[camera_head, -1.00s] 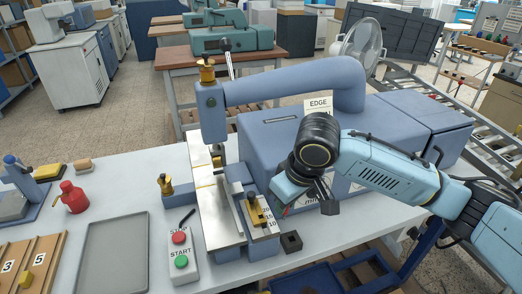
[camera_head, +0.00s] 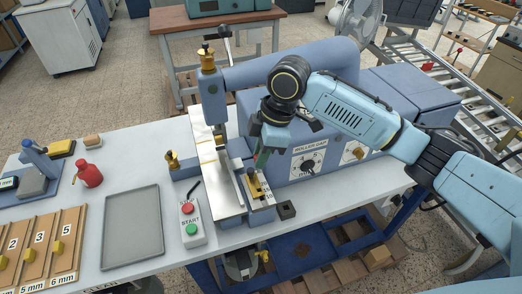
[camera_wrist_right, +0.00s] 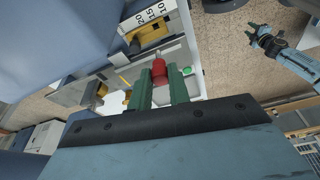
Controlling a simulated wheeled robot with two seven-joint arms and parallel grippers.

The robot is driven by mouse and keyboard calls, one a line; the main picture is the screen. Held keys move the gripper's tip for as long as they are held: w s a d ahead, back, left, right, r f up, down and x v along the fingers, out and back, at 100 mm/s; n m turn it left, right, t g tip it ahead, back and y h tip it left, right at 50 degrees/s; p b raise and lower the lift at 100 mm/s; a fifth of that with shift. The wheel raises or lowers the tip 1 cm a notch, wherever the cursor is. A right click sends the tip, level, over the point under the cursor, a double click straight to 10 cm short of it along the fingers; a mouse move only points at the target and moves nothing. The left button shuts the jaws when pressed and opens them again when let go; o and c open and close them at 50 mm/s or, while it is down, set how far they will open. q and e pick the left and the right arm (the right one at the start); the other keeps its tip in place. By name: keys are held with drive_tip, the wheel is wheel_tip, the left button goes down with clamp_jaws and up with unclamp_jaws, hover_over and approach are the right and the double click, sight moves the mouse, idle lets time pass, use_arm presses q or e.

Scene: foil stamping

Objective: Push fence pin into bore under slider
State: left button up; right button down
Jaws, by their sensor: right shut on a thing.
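My right gripper (camera_head: 259,168) hangs over the brass slider on the blue press, its green fingers pointing down. In the right wrist view its fingers (camera_wrist_right: 160,80) are shut on a red part, apparently the head of the fence pin (camera_wrist_right: 159,68). The bore under the slider is hidden. My left gripper (camera_wrist_right: 262,35) shows small at the wrist view's upper right, away from the press.
A control box (camera_head: 191,226) with red and green buttons stands left of the slider. A small black block (camera_head: 286,210) lies at the table edge on the right. A grey tray (camera_head: 131,227) and a red bottle (camera_head: 89,175) are farther left.

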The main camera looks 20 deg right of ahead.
drive_tip(key=shift+r+p, duration=0.1)
drive_tip(key=shift+p, duration=0.6)
wheel_tip(320, 180, down, 6)
drive_tip(key=b, duration=0.2)
idle(0.6)
drive_tip(key=shift+p, duration=0.55)
idle(0.4)
drive_tip(key=shift+p, duration=0.5)
idle(0.4)
